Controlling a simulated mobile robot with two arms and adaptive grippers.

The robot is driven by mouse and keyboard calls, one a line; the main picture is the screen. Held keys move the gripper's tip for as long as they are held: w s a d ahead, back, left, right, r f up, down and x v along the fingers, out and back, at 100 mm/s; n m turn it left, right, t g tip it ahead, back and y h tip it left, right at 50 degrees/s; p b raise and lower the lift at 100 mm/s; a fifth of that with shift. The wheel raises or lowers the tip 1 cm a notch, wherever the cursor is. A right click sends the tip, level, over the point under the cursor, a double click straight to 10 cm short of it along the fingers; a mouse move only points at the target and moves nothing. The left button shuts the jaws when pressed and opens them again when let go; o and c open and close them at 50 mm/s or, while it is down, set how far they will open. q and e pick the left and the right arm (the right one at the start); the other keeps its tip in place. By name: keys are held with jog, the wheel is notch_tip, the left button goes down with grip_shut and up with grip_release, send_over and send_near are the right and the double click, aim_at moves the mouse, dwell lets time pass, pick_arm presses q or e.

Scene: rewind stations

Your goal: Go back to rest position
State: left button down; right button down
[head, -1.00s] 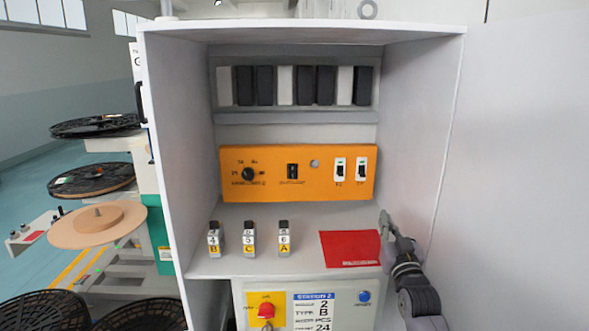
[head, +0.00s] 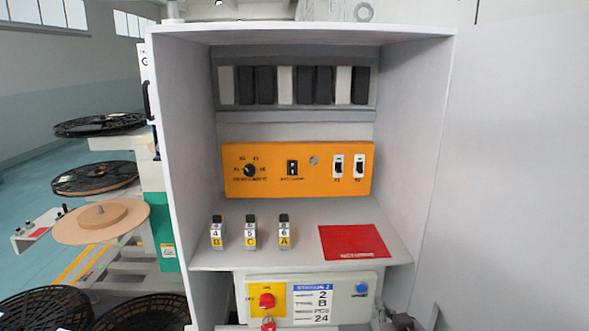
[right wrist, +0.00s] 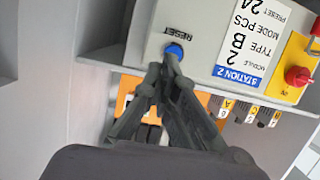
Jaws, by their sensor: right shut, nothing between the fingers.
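My right gripper (right wrist: 168,78) fills the middle of the right wrist view, its dark fingers closed together with nothing between them. In that view the fingertips overlap the blue reset button (right wrist: 174,50) of the Station 2 panel (right wrist: 205,45); I cannot tell whether they touch it. In the head view only a dark piece of my right arm (head: 403,321) shows at the bottom edge, below and right of the panel (head: 338,279). My left gripper is in neither view.
The open white cabinet (head: 182,150) holds an orange switch panel (head: 297,188), several labelled blocks (head: 250,232) and a red mat (head: 352,242) on its shelf. Black reels (head: 95,177) stand at the left. A plain grey surface (head: 520,170) lies at the right.

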jog(key=s+f+g, duration=0.3)
jog(key=s+f, duration=0.2)
jog(key=s, duration=0.3)
jog(key=s+f+g, duration=0.2)
jog(key=s+f, duration=0.3)
jog(key=s, duration=0.3)
jog(key=s+f+g+h, duration=0.15)
jog(key=s+g, duration=0.45)
jog(key=s, duration=1.6)
notch_tip(320, 180, down, 29)
jog(key=s+g, duration=0.2)
jog(key=s+d+f+n, duration=0.1)
jog(key=s+d+f, duration=0.1)
jog(key=s+f, duration=1.2)
jog(key=shift+s+d+g, duration=0.25)
jog(key=shift+s+g, duration=0.15)
jog(key=shift+s, duration=0.4)
jog(key=shift+s+f, duration=0.1)
